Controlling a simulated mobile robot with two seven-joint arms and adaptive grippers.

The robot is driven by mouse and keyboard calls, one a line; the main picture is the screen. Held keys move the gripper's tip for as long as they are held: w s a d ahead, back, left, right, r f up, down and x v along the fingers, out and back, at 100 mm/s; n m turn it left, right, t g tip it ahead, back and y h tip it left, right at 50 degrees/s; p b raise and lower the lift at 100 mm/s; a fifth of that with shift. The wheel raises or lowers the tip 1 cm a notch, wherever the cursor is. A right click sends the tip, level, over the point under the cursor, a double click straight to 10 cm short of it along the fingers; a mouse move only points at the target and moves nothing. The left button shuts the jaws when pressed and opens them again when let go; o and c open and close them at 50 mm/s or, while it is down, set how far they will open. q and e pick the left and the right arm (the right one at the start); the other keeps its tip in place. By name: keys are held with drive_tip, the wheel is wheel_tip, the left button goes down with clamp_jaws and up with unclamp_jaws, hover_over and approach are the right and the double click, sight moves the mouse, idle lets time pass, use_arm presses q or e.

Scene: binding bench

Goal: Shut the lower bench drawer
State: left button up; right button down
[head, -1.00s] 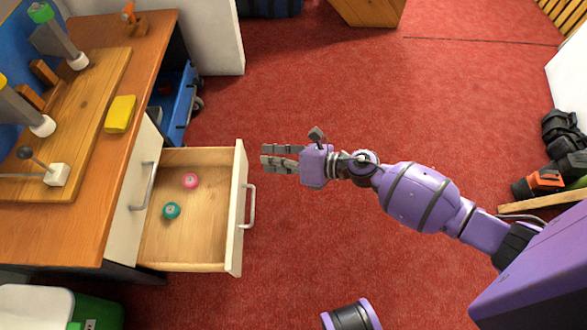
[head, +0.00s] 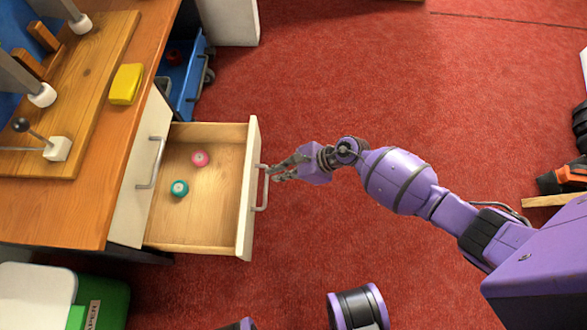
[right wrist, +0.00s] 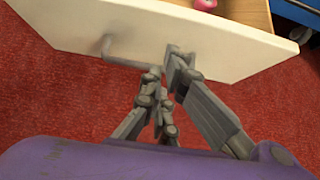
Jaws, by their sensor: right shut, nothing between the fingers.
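The lower bench drawer (head: 215,220) stands pulled well out from the bench in the head view, with a cream front and a bare wood floor. Its grey bar handle (head: 264,192) is on the outer face and also shows in the right wrist view (right wrist: 125,62). My right gripper (head: 275,173) is shut and empty, its fingertips at the drawer front beside the far end of the handle. In the right wrist view the fingers (right wrist: 166,70) overlap the drawer front (right wrist: 225,55); I cannot tell if they touch it. My left gripper is not in view.
A pink spool (head: 200,158) and a teal spool (head: 180,188) lie inside the drawer. The upper drawer front (head: 137,190) above it is closed. A blue cart (head: 188,85) stands beyond, a green bin (head: 108,300) nearer.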

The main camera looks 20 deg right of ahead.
sight(252, 177)
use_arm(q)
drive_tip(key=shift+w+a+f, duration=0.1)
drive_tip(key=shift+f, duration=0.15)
use_arm(e)
drive_tip(key=a, duration=0.1)
drive_tip(key=w+a, duration=0.1)
drive_tip(key=a, duration=0.1)
drive_tip(key=shift+w+a+r, duration=0.2)
drive_tip(key=shift+a+r, duration=0.05)
drive_tip(key=shift+a, duration=0.1)
drive_tip(key=shift+w+a, duration=0.15)
drive_tip(key=shift+a, duration=0.05)
use_arm(q)
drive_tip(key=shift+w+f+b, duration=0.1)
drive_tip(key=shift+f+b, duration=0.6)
drive_tip(key=shift+b, duration=0.3)
use_arm(e)
drive_tip(key=w+a, duration=0.3)
drive_tip(key=a, duration=0.7)
drive_tip(key=w+a, duration=0.3)
drive_tip(key=a, duration=0.8)
drive_tip(key=shift+w+a, duration=0.15)
drive_tip(key=shift+w, duration=0.25)
